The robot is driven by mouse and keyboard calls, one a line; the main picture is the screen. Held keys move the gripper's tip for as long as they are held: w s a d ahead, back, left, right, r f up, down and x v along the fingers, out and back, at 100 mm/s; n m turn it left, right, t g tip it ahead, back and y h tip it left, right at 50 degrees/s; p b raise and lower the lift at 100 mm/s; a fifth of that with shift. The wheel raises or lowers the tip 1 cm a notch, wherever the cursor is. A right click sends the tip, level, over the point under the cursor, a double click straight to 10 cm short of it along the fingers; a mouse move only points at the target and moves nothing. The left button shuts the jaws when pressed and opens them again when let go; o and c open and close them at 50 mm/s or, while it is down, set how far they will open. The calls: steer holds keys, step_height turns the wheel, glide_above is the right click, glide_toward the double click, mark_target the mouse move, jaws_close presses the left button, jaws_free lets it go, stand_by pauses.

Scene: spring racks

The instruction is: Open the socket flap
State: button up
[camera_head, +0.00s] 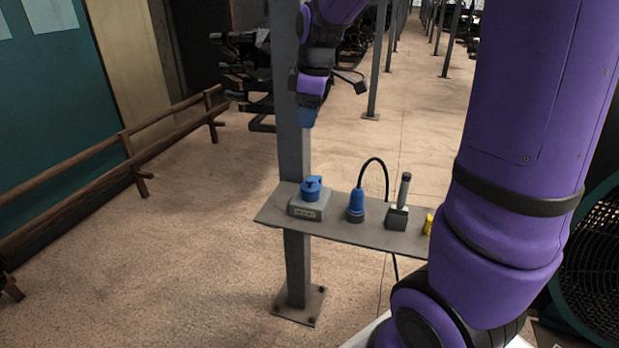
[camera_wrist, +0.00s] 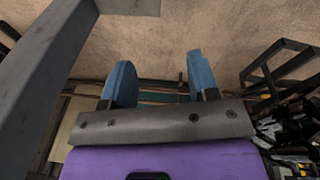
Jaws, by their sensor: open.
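The socket (camera_head: 307,206) is a grey sloped box with a pale label, at the left end of a narrow grey shelf in the head view. Its round blue flap (camera_head: 312,187) sits on top and looks shut, though it is small to judge. My gripper (camera_head: 308,117) is above the socket, beside the grey post, pointing down and clear of the flap. In the wrist view my gripper (camera_wrist: 162,80) has its two blue fingers wide apart with nothing between them. The socket does not show in the wrist view.
The shelf (camera_head: 375,235) also bears a blue plug (camera_head: 356,206) with a black cable, a grey block with an upright handle (camera_head: 398,215), and a yellow thing (camera_head: 428,224) partly behind my arm. The grey post (camera_head: 297,150) stands close to my gripper.

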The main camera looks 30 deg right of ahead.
steer(key=w+d+f+n+g, duration=0.1)
steer(key=w+d+f+n, duration=0.25)
steer(key=w+f, duration=0.35)
steer(key=n+g, duration=0.1)
steer(key=n, duration=0.2)
glide_toward(310, 179)
steer(key=f, duration=0.9)
steer(key=shift+w+a+f, duration=0.1)
steer(key=shift+a, duration=0.1)
jaws_close()
